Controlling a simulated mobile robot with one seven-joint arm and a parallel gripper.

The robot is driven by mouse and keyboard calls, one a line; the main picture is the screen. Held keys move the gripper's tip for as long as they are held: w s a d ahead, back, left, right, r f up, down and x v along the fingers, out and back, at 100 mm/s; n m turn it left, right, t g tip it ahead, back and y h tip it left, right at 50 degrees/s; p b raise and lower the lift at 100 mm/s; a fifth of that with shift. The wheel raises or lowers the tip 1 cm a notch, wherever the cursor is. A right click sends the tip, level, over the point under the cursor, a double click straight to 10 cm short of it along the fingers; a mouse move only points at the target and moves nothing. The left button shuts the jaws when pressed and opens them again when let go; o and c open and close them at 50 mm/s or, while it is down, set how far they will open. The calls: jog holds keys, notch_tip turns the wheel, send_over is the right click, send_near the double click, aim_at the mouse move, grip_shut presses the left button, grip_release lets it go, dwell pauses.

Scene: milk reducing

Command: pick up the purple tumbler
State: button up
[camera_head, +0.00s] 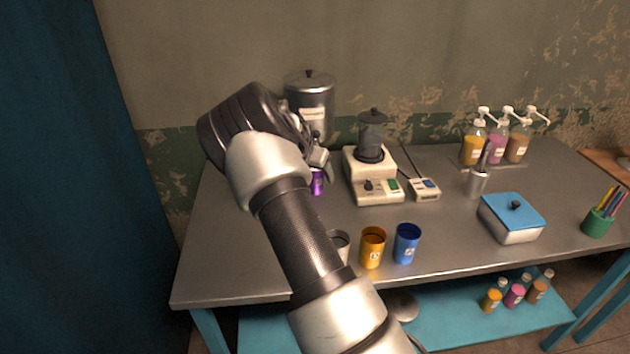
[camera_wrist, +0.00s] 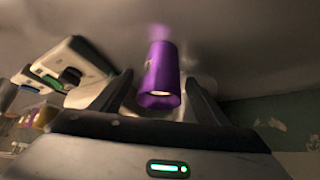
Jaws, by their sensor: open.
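The purple tumbler (camera_head: 317,182) stands on the grey metal table, under the silver dispenser's spout area, and is partly hidden by my gripper in the head view. In the wrist view the purple tumbler (camera_wrist: 159,75) shows between my two spread fingers, near their tips. My gripper (camera_head: 318,160) is open at the tumbler in the head view. In the wrist view my gripper (camera_wrist: 158,85) has a finger on each side of the tumbler, with visible gaps. I cannot tell whether either finger touches it.
The silver dispenser (camera_head: 310,97) stands just behind. A blender (camera_head: 372,165) is close on the right. A grey cup (camera_head: 340,243), an orange cup (camera_head: 372,247) and a blue cup (camera_head: 406,243) stand near the front edge. The left tabletop (camera_head: 225,250) is clear.

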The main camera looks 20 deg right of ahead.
jog(key=c, duration=1.4)
jog(key=shift+r, duration=0.1)
